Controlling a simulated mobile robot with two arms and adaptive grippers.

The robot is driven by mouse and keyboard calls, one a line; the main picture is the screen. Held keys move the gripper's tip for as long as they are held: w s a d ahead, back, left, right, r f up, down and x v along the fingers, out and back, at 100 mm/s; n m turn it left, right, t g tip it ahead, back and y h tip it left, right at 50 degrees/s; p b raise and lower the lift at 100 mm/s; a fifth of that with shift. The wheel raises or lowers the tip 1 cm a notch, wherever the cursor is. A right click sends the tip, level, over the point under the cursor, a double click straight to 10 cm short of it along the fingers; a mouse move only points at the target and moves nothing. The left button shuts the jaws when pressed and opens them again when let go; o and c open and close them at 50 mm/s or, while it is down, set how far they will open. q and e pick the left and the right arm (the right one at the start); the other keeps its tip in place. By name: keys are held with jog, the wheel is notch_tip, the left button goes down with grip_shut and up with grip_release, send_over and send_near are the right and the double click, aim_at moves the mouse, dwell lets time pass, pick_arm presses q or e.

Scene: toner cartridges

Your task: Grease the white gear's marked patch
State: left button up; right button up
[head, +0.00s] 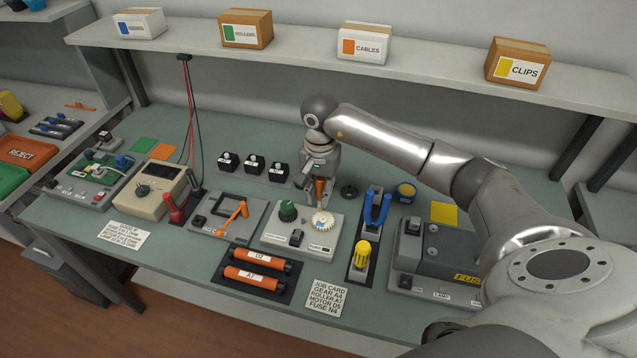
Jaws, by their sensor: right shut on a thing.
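The white gear (322,221) sits on the light-grey unit (276,240), right of a green knob (288,210). Its marked patch is too small to make out. My right gripper (318,195) points down just behind the gear and is shut on an orange-handled tool (319,187). The tool's lower end is hard to see, and I cannot tell whether it touches anything. My left gripper is not in view.
A dark round part (349,191) lies right of my gripper. Blue-handled pliers (376,208) and a yellow-handled tool (362,252) stand in a rack to the right. Orange rollers (262,259) lie in front. Small black blocks (253,165) stand behind left.

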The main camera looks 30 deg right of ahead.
aim_at(320, 208)
jog(key=shift+d+f, duration=0.15)
jog(key=shift+f, duration=0.3)
jog(key=shift+f+b, duration=1.2)
jog(key=shift+f, duration=1.05)
pick_arm(q)
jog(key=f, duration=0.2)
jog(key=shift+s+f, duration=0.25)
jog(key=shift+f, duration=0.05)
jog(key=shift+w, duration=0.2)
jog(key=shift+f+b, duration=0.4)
jog(key=shift+b, duration=0.15)
pick_arm(e)
jog(key=shift+f, duration=0.4)
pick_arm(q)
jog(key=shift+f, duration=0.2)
pick_arm(e)
jog(key=shift+s+a, duration=0.1)
jog(key=shift+a, duration=0.15)
pick_arm(q)
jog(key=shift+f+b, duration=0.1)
jog(key=shift+b, duration=0.2)
